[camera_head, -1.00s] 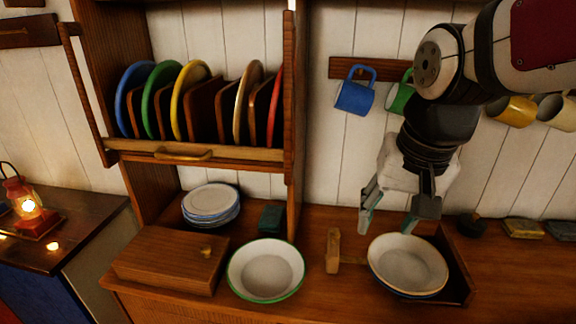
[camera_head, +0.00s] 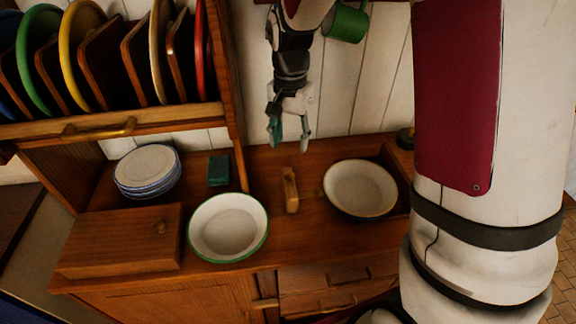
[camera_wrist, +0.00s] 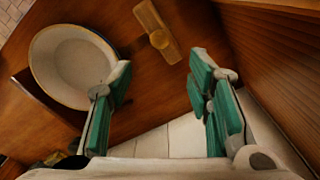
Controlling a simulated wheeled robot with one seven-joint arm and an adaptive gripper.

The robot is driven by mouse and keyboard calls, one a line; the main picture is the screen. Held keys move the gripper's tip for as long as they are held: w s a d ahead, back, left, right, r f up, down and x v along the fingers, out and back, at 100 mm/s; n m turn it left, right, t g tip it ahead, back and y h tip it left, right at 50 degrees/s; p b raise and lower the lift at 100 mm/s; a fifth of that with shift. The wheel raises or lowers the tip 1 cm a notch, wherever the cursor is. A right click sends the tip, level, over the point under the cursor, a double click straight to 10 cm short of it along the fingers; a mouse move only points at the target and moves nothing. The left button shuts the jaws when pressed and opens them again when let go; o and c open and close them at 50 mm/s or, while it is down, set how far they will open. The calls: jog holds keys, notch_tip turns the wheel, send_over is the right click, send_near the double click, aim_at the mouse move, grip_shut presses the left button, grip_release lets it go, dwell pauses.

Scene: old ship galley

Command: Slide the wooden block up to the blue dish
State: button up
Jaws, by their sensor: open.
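The wooden block (camera_head: 290,190) is a narrow piece standing on the counter between two dishes. In the wrist view the block (camera_wrist: 148,18) shows a round knob on its side. The dish to its right (camera_head: 360,188) is cream inside with a tan rim; in the wrist view the dish (camera_wrist: 75,65) shows a blue outer edge, so I take it as the blue dish. A gap separates block and dish. My gripper (camera_head: 290,146) is open and empty, fingers pointing down, above and behind the block near the back wall. In the wrist view my gripper (camera_wrist: 160,78) has nothing between its fingers.
A green-rimmed dish (camera_head: 228,228) stands left of the block. Farther left are a wooden box (camera_head: 118,240), a stack of plates (camera_head: 147,170) and a dark green block (camera_head: 219,170). A wooden divider (camera_head: 236,135) rises at the back. A raised edge borders the counter right of the tan-rimmed dish.

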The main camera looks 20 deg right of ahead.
aim_at(290, 173)
notch_tip(290, 173, down, 11)
jog(key=shift+r+p, duration=0.15)
jog(key=shift+p, duration=0.4)
jog(key=shift+c, duration=0.2)
